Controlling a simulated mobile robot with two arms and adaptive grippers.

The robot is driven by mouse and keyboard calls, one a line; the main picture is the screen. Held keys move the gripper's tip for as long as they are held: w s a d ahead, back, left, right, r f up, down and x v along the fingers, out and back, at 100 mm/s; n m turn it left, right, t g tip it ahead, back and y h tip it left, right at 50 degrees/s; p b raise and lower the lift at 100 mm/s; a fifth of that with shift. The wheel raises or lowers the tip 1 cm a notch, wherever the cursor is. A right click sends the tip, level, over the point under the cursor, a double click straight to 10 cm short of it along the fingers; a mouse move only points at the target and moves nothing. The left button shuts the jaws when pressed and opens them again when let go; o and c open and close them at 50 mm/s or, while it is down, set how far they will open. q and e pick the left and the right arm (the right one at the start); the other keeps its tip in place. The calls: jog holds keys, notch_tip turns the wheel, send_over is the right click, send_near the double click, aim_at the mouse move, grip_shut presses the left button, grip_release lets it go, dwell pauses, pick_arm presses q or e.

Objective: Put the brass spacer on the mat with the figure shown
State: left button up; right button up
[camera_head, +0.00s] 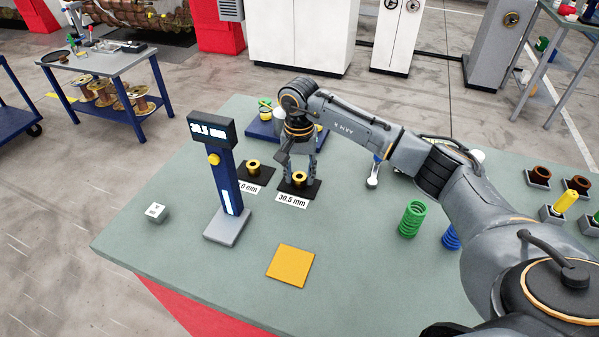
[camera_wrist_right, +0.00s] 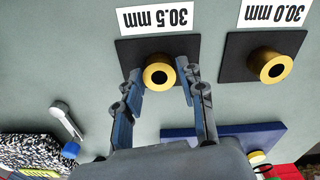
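A brass spacer (camera_head: 299,178) sits on the black mat (camera_head: 312,191) labelled 30.5 mm. The spacer (camera_wrist_right: 159,73) and mat (camera_wrist_right: 125,50) also show in the right wrist view. A second brass spacer (camera_head: 253,166) sits on the neighbouring black mat (camera_head: 264,180), labelled 30.0 mm in the wrist view (camera_wrist_right: 232,70). A blue post display (camera_head: 212,130) appears to read 30.5 mm. My right gripper (camera_head: 301,180) points down over the 30.5 mm mat. Its open fingers (camera_wrist_right: 159,70) straddle that spacer with small gaps. My left gripper is out of view.
An orange square (camera_head: 291,265) lies at the front of the table. A white cube (camera_head: 156,212) is at left. Green (camera_head: 411,219) and blue springs (camera_head: 451,237) stand right. A blue tray (camera_head: 262,129) is behind the mats. The table's front left is clear.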

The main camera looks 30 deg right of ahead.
aim_at(299, 175)
jog(key=shift+o, duration=0.7)
jog(key=shift+r, duration=0.55)
notch_tip(299, 175, up, 11)
jog(key=b, duration=0.2)
jog(key=shift+r+b, duration=0.15)
jog(key=shift+b, duration=0.15)
